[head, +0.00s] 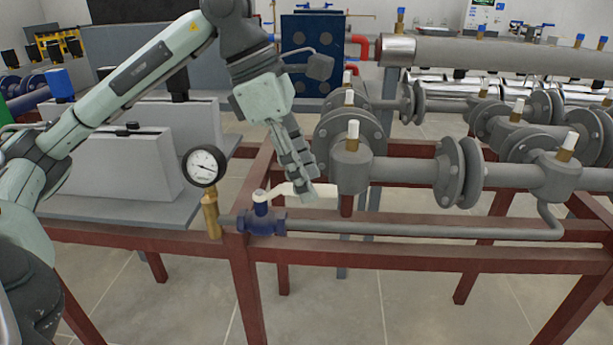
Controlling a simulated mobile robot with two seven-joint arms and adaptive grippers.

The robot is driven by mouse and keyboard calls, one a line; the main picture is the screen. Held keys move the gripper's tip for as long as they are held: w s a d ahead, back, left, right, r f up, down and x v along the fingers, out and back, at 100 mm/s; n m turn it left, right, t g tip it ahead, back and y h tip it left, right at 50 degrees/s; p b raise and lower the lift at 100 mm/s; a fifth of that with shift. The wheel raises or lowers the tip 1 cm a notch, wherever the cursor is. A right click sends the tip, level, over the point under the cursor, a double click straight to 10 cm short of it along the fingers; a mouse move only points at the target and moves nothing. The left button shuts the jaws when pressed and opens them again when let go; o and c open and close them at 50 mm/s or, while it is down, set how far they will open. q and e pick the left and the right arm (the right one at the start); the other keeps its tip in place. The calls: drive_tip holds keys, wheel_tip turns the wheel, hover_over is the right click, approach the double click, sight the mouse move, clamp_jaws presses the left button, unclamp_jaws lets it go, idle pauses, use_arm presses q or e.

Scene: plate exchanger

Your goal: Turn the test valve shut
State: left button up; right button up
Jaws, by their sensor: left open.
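The test valve (262,222) has a small blue body on a thin grey pipe (400,229), right of a round pressure gauge (205,166) on a brass stem. Its pale lever (277,190) reaches right from the white-topped stem, roughly along the pipe. My left gripper (306,192) comes down from above with its fingers at the lever's outer part and hides some of it. It is open. I cannot tell whether the fingers touch the lever or straddle it. My right gripper is out of view.
A red-brown frame (420,260) carries the pipework. A thick flanged grey pipe (405,172) with white-capped valves stands close right of my gripper. Grey boxes (115,160) stand on a bench at the left. A blue plate exchanger (312,55) stands behind my arm.

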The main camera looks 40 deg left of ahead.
use_arm(q)
drive_tip(key=shift+d+f, duration=0.1)
drive_tip(key=shift+f, duration=0.15)
clamp_jaws()
drive_tip(key=shift+w, duration=0.1)
